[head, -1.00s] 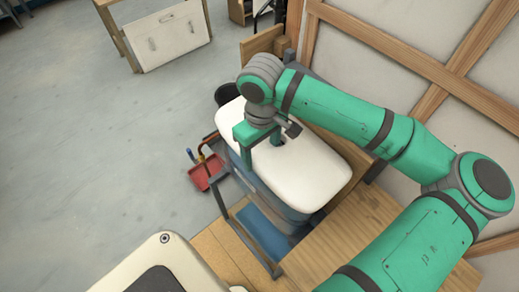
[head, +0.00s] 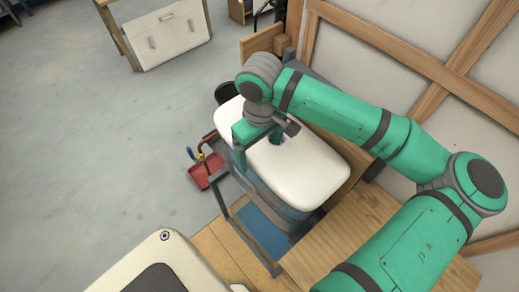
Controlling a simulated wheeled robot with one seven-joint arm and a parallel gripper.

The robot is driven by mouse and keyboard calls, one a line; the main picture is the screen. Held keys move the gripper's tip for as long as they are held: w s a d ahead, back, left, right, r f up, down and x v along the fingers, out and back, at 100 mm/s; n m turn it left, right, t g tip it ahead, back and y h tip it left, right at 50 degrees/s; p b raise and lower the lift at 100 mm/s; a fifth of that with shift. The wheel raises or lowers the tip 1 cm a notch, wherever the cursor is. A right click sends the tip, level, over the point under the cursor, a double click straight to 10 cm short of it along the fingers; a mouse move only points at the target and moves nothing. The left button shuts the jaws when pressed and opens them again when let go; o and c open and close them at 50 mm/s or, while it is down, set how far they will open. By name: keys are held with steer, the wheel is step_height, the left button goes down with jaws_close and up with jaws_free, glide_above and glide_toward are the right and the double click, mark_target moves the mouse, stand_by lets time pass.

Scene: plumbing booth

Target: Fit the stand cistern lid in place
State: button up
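The white cistern lid (head: 305,170) lies roughly level over the blue-grey cistern (head: 272,197), near the middle of the head view. My gripper (head: 262,150) is above the lid, with one green finger at its near left edge and the other at a dark spot on its top. The fingers straddle that edge strip of the lid and appear to hold it. The fingertips and the far rim of the cistern are hidden, so I cannot tell whether the lid is fully seated.
A dark metal stand frame (head: 240,235) surrounds the cistern. A wooden surface (head: 345,240) lies to the right, and a timber-framed wall (head: 450,70) stands behind. The grey floor (head: 90,150) is open there.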

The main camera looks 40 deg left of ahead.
step_height(320, 180, up, 11)
stand_by(0.7)
steer(key=shift+f, duration=0.1)
stand_by(0.5)
